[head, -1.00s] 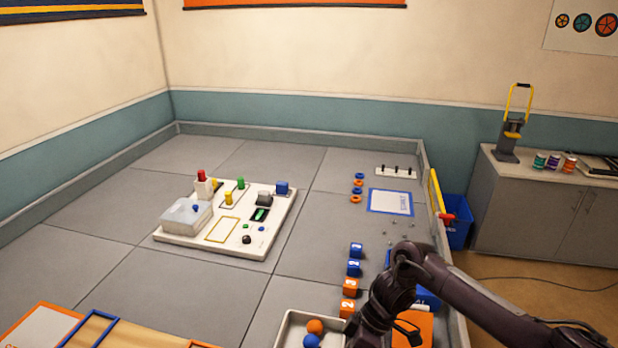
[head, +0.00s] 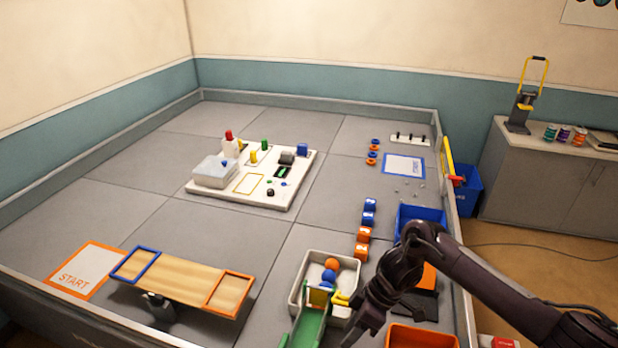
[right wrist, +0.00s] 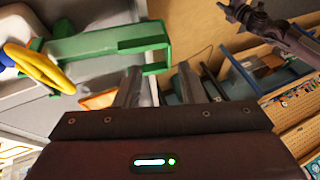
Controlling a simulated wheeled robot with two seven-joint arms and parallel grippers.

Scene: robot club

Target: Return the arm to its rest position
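My right arm comes in from the lower right of the head view, dark and bent. Its gripper (head: 362,330) points down, by the front right of a grey tray and a green ramp. In the right wrist view its two fingers (right wrist: 160,88) stand apart with nothing held between them; a green bracket-like part (right wrist: 145,45) shows beyond them. A dark jointed arm (right wrist: 275,28), seemingly my left, shows at the upper right of the wrist view; its fingers are too small to read. My left gripper is not in the head view.
Close by are the tray (head: 297,292) with orange and blue balls, the green ramp (head: 311,322), a yellow ring-like part (right wrist: 38,68), an orange bin (head: 422,338) and a blue bin (head: 405,211). A seesaw (head: 185,280) stands left. Open floor lies between it and the white board (head: 222,204).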

